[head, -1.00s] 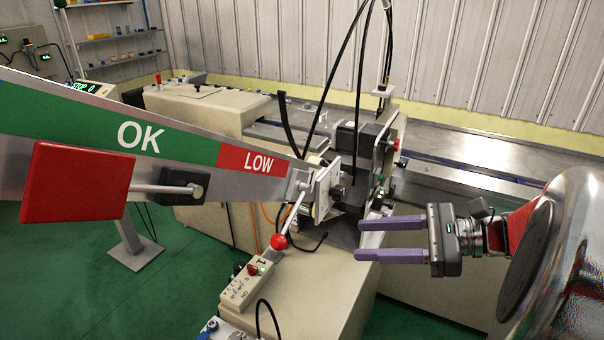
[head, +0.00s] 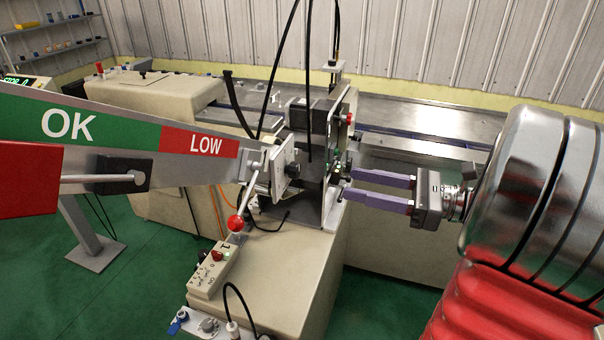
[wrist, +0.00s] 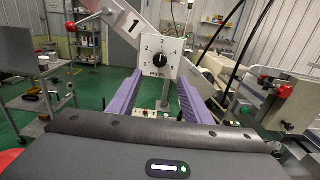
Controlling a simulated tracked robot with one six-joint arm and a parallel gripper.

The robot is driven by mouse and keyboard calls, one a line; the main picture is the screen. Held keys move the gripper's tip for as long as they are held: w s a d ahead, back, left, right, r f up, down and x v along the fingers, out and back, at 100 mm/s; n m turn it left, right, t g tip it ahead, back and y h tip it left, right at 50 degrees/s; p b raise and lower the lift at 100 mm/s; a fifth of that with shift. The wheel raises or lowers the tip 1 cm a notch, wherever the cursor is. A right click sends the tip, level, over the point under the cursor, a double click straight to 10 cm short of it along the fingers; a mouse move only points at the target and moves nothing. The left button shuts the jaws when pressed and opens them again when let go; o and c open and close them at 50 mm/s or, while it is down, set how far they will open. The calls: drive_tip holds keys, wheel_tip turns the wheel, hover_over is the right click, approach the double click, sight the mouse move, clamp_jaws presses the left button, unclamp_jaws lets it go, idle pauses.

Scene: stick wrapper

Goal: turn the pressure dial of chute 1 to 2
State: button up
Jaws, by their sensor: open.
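The pressure dial is a black knob (wrist: 160,60) on a white plate (wrist: 147,73) marked with numbers and "PRESS". A "1" shows on the grey sloped chute (wrist: 119,18) behind it. The knob seems to point roughly upward, but its exact setting is too small to read. In the head view the plate (head: 280,175) is seen nearly edge-on at the chute's lower end, its knob (head: 293,170) facing right. My gripper (head: 347,183) is open and empty, right of the knob and apart from it. In the wrist view its purple fingers (wrist: 160,82) lie either side of and below the knob.
A red-ball lever (head: 236,223) hangs left of the plate. A control box (head: 213,270) sits on the beige machine below. An upright metal plate with a red button (head: 349,118) stands near my fingertips. Black cables hang above.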

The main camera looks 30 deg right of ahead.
sight(298, 173)
drive_tip(key=x, duration=1.2)
drive_tip(key=shift+w+a, duration=0.1)
drive_tip(key=c, duration=1)
drive_tip(key=shift+a, duration=0.15)
drive_tip(key=shift+c, duration=0.2)
